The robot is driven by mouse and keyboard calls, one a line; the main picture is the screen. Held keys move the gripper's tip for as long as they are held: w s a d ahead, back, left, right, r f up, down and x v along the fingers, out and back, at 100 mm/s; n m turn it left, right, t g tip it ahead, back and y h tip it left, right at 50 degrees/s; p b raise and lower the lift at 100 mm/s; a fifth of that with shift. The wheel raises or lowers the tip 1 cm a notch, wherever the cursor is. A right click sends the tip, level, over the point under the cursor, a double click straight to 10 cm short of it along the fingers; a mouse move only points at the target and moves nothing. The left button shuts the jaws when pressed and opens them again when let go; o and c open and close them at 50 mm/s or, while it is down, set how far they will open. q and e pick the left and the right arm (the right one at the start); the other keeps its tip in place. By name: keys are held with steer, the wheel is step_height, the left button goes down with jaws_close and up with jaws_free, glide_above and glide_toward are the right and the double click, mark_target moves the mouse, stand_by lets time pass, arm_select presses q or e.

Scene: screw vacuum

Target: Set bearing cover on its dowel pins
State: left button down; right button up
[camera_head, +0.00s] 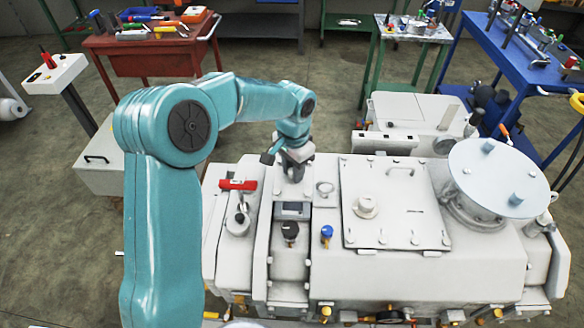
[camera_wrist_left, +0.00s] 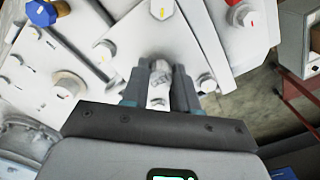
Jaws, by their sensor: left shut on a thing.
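My left gripper (camera_head: 294,165) points down over the narrow white housing section on the left of the vacuum machine (camera_head: 480,270). It is shut on a pale grey knob or post, which shows between the two blue-grey fingers in the wrist view (camera_wrist_left: 158,78). A white plate-like part (camera_wrist_left: 185,40) lies just beyond the fingers; I take it for the bearing cover, but cannot be sure. Whether it is seated on its pins is hidden. A dark rectangular opening (camera_head: 292,210) shows just in front of the gripper. My right gripper is not in view.
A red-handled valve (camera_head: 238,185) stands close left of the gripper. A black knob (camera_head: 290,232) and a blue knob (camera_head: 327,232) stand in front. A bolted hatch plate (camera_head: 393,215) and a round flange (camera_head: 495,178) are to the right. Tool tables stand behind.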

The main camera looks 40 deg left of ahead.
mark_target(293, 188)
arm_select(q)
steer(key=shift+a+f+b, duration=0.15)
steer(key=shift+f+b, duration=0.25)
steer(key=shift+f, duration=0.2)
steer(key=shift+d+f+b, duration=0.2)
steer(key=shift+f+b, duration=0.4)
steer(key=shift+f, duration=0.15)
step_height(293, 188, down, 2)
steer(key=shift+a+f+b, duration=0.15)
steer(key=shift+f+b, duration=0.05)
steer(key=shift+b, duration=0.65)
steer(key=shift+f, duration=0.25)
steer(key=shift+f+b, duration=0.95)
steer(key=c, duration=0.8)
jaws_free()
step_height(293, 188, up, 16)
steer(key=shift+r, duration=0.2)
